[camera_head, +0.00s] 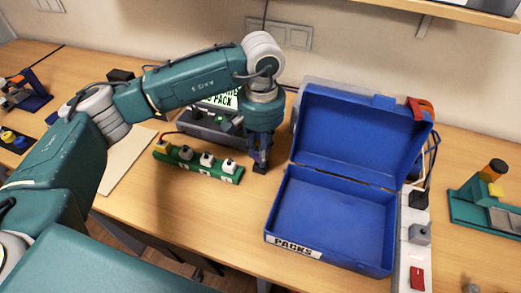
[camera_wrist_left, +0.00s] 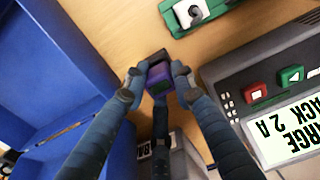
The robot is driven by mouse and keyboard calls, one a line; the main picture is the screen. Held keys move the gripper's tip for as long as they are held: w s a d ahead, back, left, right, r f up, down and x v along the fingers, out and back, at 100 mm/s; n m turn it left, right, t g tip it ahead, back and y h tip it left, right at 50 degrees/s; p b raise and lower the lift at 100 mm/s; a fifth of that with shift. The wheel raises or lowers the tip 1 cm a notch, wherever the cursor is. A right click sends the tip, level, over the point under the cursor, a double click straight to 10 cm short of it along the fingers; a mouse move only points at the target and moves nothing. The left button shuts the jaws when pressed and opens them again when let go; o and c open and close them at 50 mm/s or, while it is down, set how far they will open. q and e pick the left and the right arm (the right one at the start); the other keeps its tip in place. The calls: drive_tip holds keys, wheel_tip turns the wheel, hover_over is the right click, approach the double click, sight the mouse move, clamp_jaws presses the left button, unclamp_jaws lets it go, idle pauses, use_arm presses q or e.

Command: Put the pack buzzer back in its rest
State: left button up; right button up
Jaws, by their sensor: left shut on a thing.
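My left gripper (camera_head: 260,157) points down at the table between the green strip and the blue case. In the left wrist view its two fingertips (camera_wrist_left: 158,77) are shut on a small dark purple block (camera_wrist_left: 159,76), which looks like the pack buzzer. A black piece (camera_wrist_left: 157,56) shows right at the block's far end; it also shows as a dark square (camera_head: 260,168) at table level in the head view. I cannot tell whether this black piece is the rest or part of the buzzer, nor whether the block is seated. My right gripper is not in view.
The blue case (camera_head: 330,252) labelled PACKS stands open and empty, close to the right of my gripper. A charger (camera_wrist_left: 232,82) with red and green buttons stands behind. A power strip (camera_head: 404,255) lies right of the case.

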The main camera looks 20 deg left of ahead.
use_arm(q)
drive_tip(key=shift+f+b, duration=1)
drive_tip(key=shift+f, duration=0.1)
drive_tip(key=o, duration=1.1)
drive_tip(key=shift+c, duration=0.2)
drive_tip(key=shift+r, duration=0.1)
wheel_tip(320, 180, up, 12)
